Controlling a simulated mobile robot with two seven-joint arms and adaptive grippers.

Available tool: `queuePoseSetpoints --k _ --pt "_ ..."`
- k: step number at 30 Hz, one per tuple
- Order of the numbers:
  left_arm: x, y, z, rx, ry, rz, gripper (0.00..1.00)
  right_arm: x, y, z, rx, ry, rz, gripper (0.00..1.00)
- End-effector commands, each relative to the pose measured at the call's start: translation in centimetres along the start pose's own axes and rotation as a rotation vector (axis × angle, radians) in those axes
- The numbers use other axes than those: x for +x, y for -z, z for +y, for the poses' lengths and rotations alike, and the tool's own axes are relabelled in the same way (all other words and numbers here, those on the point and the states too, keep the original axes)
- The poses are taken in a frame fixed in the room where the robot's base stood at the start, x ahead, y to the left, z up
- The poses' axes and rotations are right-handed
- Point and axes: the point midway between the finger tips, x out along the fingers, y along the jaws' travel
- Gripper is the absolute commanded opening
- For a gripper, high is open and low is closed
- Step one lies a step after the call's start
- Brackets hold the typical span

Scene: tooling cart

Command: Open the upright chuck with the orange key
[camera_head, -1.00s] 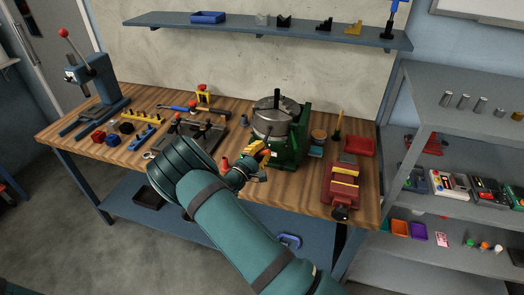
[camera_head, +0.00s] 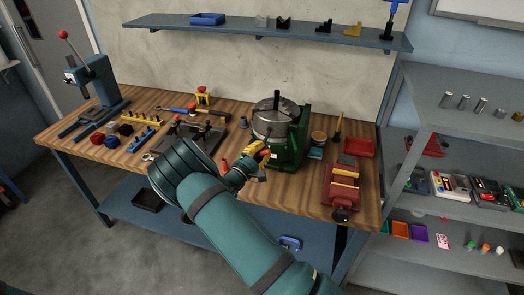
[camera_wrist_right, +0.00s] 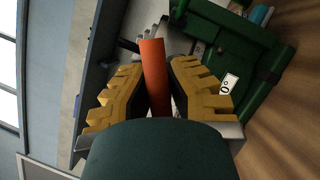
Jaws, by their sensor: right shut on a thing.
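The chuck (camera_head: 272,123) is a round grey metal body standing on the wooden bench, with a green angled stand (camera_head: 294,140) at its right side. A dark post rises from its top. My right gripper (camera_head: 262,152) is at the front of the chuck, low beside the green stand. In the right wrist view its yellow ridged fingers (camera_wrist_right: 157,88) are shut on the orange key (camera_wrist_right: 154,70). The key's far end lies toward grey metal; whether it sits in the chuck's socket I cannot tell. The left gripper is not in view.
A red vise (camera_head: 342,185) stands to the right on the bench, with a red tray (camera_head: 360,147) behind it. A dark fixture plate (camera_head: 205,137) lies left of the chuck. A blue lever press (camera_head: 97,83) stands at the far left. Bare wood shows along the front edge.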

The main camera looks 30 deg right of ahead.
Motion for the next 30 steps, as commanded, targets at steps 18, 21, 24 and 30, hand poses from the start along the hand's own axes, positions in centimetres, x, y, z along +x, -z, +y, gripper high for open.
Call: queuePoseSetpoints --k 18,21,24,30 --pt "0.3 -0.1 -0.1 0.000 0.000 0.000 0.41 0.4 0.1 0.0 0.000 -0.001 -0.001 0.00" --pt "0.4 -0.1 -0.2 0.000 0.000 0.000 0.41 0.5 0.2 0.0 0.001 0.000 -0.001 0.00" --pt "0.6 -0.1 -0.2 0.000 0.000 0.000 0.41 0.8 0.4 -0.1 0.001 0.000 -0.001 0.00" --pt "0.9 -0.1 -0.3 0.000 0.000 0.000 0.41 1.5 0.7 -0.1 0.001 0.000 -0.001 0.00"
